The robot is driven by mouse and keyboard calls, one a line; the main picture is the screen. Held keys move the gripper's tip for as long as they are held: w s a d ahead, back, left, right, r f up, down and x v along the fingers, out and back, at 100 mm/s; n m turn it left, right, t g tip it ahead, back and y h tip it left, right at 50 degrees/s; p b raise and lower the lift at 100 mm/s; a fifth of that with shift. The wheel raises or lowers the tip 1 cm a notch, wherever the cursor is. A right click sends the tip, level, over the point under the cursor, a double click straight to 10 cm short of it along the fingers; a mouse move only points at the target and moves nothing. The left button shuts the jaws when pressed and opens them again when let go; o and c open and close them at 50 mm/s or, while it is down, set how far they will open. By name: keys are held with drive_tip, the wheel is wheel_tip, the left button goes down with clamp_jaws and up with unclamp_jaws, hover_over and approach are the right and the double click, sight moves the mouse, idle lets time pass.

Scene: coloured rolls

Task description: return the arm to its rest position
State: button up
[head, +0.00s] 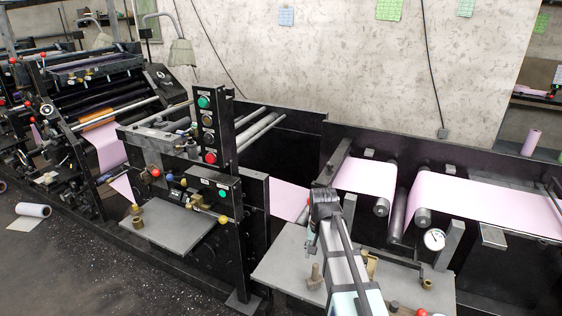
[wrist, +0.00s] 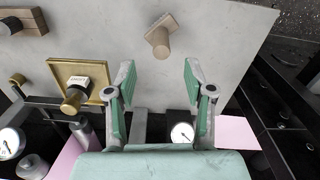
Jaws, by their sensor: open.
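My gripper (wrist: 157,78) shows in the wrist view with its two green-padded fingers spread wide and nothing between them. It is over a light grey work plate (wrist: 225,65), which also shows in the head view (head: 283,262). A wooden peg on a small block (wrist: 160,38) lies beyond the fingertips, apart from them. In the head view my arm (head: 340,245) reaches up from the bottom over the grey plate; I cannot make out the fingers there.
A square brass tray (wrist: 62,70) with a brass knob piece is left of the fingers. Round dial gauges (wrist: 182,132) (head: 434,239) are close by. Pink web (head: 470,203) runs over rollers at right. A black control post (head: 208,130) stands left of my arm.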

drive_tip(key=s+f+n, duration=0.1)
drive_tip(key=s+f, duration=0.2)
drive_tip(key=f, duration=0.1)
drive_tip(key=s+f, duration=0.3)
drive_tip(key=f, duration=0.2)
drive_tip(key=s+f+n, duration=0.1)
drive_tip(key=s+f, duration=0.2)
drive_tip(key=f, duration=0.1)
drive_tip(key=shift+s+f+n, duration=0.15)
drive_tip(key=shift+f+n, duration=0.1)
drive_tip(key=shift+n, duration=0.05)
drive_tip(key=s+f+g, duration=0.2)
drive_tip(key=s+f, duration=0.6)
drive_tip(key=s, duration=0.3)
drive_tip(key=s+f+n+g, duration=0.1)
drive_tip(key=s+f+g, duration=0.1)
drive_tip(key=s+f, duration=0.6)
drive_tip(key=s+f+g, duration=0.2)
drive_tip(key=s+f, duration=0.6)
drive_tip(key=s, duration=0.8)
drive_tip(key=shift+f+n+g, duration=0.15)
drive_tip(key=shift+n+g, duration=0.25)
